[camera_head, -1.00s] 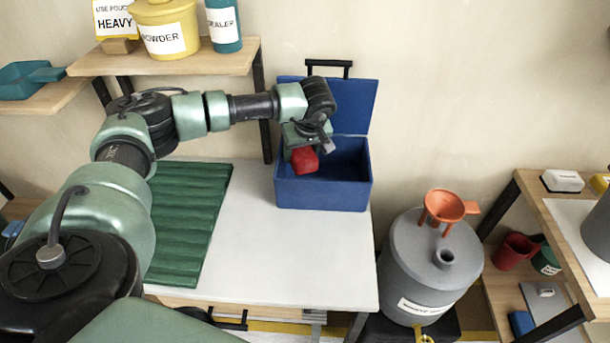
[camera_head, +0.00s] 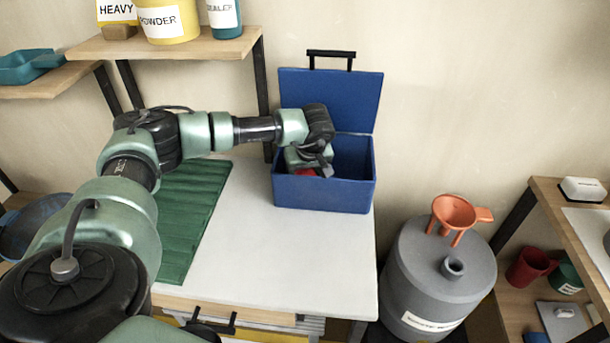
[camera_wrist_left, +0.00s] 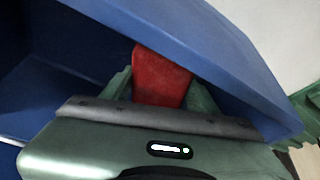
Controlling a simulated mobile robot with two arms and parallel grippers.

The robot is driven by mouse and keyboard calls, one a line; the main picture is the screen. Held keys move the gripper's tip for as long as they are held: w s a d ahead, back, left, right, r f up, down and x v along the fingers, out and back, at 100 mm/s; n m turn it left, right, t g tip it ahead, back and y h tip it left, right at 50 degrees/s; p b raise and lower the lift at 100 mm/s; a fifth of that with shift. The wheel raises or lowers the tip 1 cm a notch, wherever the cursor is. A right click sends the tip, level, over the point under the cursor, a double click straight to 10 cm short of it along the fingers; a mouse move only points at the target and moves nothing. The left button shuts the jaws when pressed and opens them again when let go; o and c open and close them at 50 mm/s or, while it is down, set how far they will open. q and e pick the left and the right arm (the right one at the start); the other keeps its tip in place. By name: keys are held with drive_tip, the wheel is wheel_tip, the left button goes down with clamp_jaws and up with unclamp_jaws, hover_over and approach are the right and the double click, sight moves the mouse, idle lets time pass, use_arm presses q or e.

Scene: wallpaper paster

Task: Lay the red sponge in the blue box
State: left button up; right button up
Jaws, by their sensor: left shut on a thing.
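The blue box (camera_head: 325,195) stands on the white table with its lid raised against the wall side. My left gripper (camera_head: 306,171) reaches down into the left part of the open box, just behind its front wall. It is shut on the red sponge (camera_head: 305,172), and only a small part of the sponge shows above the rim. In the left wrist view the red sponge (camera_wrist_left: 161,78) sits between the green fingers, close beside the wall of the blue box (camera_wrist_left: 215,50). The sponge's lower end is hidden. My right gripper is not in view.
A green ridged mat (camera_head: 192,215) lies on the white table (camera_head: 285,255), left of the box. The table in front of the box is clear. A grey drum (camera_head: 437,275) with an orange funnel (camera_head: 455,213) stands to the right. A wooden shelf (camera_head: 180,45) is at upper left.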

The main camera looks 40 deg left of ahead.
use_arm(q)
drive_tip(key=shift+s+a, duration=0.15)
drive_tip(key=o, duration=1)
drive_tip(key=shift+s+f, duration=0.1)
drive_tip(key=shift+o, duration=0.6)
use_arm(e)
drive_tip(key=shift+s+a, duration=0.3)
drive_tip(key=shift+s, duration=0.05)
use_arm(q)
drive_tip(key=shift+r+p, duration=0.45)
drive_tip(key=shift+r, duration=0.25)
drive_tip(key=p+v, duration=0.8)
drive_tip(key=v, duration=0.2)
drive_tip(key=shift+s+d+r, duration=0.1)
drive_tip(key=shift+d+r, duration=0.2)
drive_tip(key=shift+r, duration=0.15)
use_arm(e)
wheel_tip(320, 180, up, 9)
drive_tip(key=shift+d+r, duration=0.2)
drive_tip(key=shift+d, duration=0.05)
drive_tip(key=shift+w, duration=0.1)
